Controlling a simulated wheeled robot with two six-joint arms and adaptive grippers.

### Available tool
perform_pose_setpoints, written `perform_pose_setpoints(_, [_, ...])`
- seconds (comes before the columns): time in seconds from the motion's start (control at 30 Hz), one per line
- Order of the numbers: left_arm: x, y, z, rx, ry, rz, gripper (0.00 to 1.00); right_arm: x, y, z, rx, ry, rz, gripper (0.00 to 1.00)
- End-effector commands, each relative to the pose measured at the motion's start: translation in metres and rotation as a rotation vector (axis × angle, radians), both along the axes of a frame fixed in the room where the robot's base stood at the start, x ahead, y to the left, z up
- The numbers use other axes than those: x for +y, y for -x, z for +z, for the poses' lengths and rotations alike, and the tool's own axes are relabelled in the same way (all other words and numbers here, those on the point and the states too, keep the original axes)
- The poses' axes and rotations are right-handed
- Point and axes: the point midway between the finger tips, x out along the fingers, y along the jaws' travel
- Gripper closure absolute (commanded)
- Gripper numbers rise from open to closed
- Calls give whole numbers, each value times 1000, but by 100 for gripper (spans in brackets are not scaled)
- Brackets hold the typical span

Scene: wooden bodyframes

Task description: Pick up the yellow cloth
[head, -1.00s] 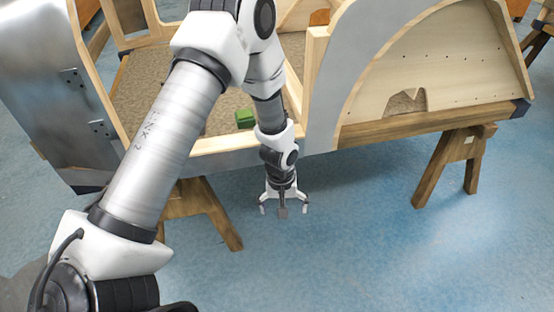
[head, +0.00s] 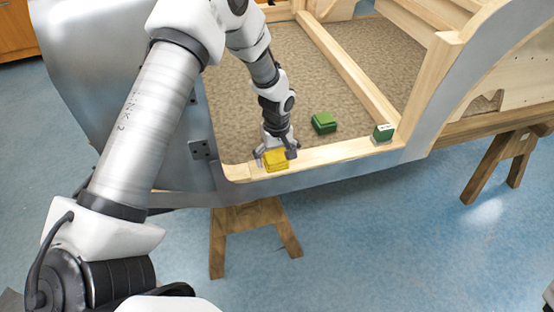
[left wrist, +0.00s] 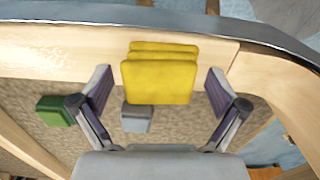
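The yellow cloth (head: 276,162) is a folded stack on the wooden front rail of the bodyframe. My left gripper (head: 275,155) is right above it, pointing down, with a finger to either side. In the left wrist view the yellow cloth (left wrist: 160,80) lies between the two fingers of my left gripper (left wrist: 160,88). The fingers are spread and a gap shows on both sides of the cloth, so the gripper is open and empty. My right gripper is not in view.
A green folded cloth (head: 323,122) lies on the brown carpeted floor of the frame. A small dark green box (head: 383,132) sits on the rail to the right. A grey block (left wrist: 137,117) shows beside the cloth in the wrist view. Wooden trestles (head: 250,220) support the frame.

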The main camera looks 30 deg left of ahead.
Motion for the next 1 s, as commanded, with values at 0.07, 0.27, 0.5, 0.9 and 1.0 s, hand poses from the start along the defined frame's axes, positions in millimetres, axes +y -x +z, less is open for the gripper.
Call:
perform_pose_setpoints(0.07, [0, 0, 0, 1, 1, 0, 39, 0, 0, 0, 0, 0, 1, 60])
perform_pose_setpoints(0.27, [0, 0, 0, 1, 0, 0, 56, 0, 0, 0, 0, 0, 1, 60])
perform_pose_setpoints(0.5, [0, 1, 0, 1, 0, 0, 57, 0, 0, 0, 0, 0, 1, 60])
perform_pose_setpoints(0.9, [-6, 1, 35, 1, -1, -3, 57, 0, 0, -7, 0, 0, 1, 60])
perform_pose_setpoints(1.0, [-27, 7, 36, 2, -3, -5, 57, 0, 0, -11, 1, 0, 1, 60])
